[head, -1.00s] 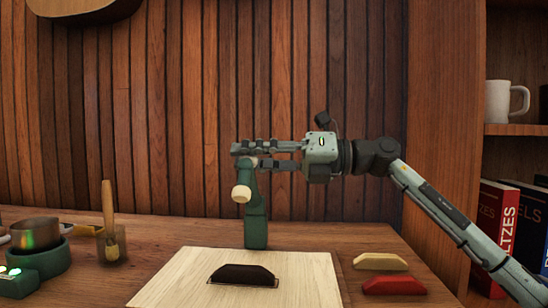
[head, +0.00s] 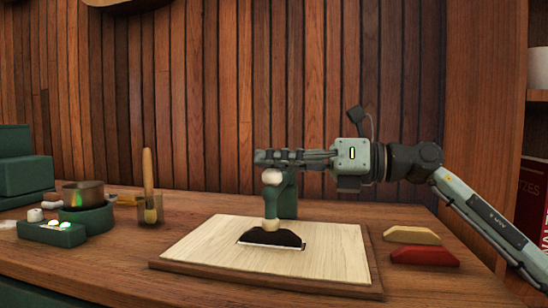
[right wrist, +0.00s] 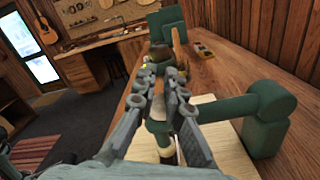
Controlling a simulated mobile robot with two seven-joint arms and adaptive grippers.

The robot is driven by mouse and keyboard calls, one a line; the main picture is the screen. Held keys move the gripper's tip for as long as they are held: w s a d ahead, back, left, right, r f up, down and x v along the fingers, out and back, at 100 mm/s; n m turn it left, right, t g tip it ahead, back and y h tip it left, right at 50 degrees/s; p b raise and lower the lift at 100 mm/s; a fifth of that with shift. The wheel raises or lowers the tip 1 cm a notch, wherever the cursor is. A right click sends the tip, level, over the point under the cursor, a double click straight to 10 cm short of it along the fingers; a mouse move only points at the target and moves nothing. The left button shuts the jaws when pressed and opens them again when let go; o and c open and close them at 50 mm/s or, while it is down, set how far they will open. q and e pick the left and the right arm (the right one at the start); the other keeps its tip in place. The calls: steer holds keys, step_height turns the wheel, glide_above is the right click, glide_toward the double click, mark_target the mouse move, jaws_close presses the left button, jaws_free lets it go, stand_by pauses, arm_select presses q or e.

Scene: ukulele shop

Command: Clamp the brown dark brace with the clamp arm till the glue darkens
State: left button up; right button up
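The brown dark brace (head: 262,238) lies on the pale wooden board (head: 335,262), with a thin pale line around its base. The green clamp post (head: 288,200) stands behind it. The clamp arm (head: 271,203) points toward me, with a cream knob (head: 272,177) on top and a cream pad at its lower end that appears to touch the brace's top. My right gripper (head: 264,157) is just above the knob. In the right wrist view its fingers (right wrist: 159,74) come close together over the green arm (right wrist: 240,107); their grip is unclear. My left gripper is not in view.
A cream brace (head: 412,235) and a red brace (head: 425,256) lie right of the board. At left are a metal pot (head: 83,194), a brush (head: 148,170) in a holder and a green box with lights (head: 52,232). A plank wall closes the back.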

steer(key=o, duration=0.8)
steer(key=shift+w, duration=0.1)
steer(key=shift+c, duration=0.2)
steer(key=shift+d, duration=0.1)
steer(key=v, duration=1.2)
